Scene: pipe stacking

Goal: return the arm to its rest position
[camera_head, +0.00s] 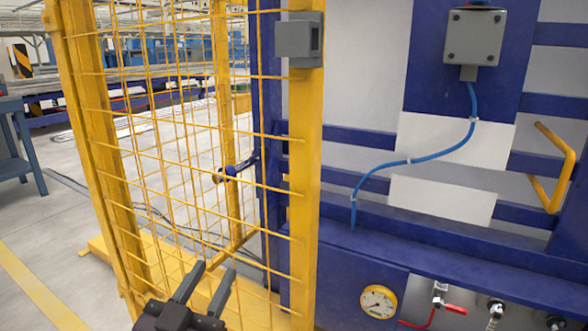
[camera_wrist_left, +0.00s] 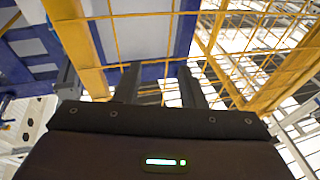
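My left gripper (camera_head: 214,270) is at the bottom of the head view, left of centre. Its two dark fingers point up and away, apart, with nothing between them. It appears in front of the lower part of a yellow wire-mesh fence (camera_head: 190,150); I cannot tell the gap between them. In the left wrist view the fingers of the left gripper (camera_wrist_left: 160,72) stand apart and empty, with yellow mesh and beams beyond. Most of my left arm is out of the head view. My right gripper is in neither view.
A thick yellow post (camera_head: 305,190) stands right of the gripper. Beyond it is a blue machine frame (camera_head: 450,265) with a gauge (camera_head: 378,301), red-handled valve (camera_head: 455,309) and blue hose (camera_head: 430,157). Open grey floor (camera_head: 35,225) lies left.

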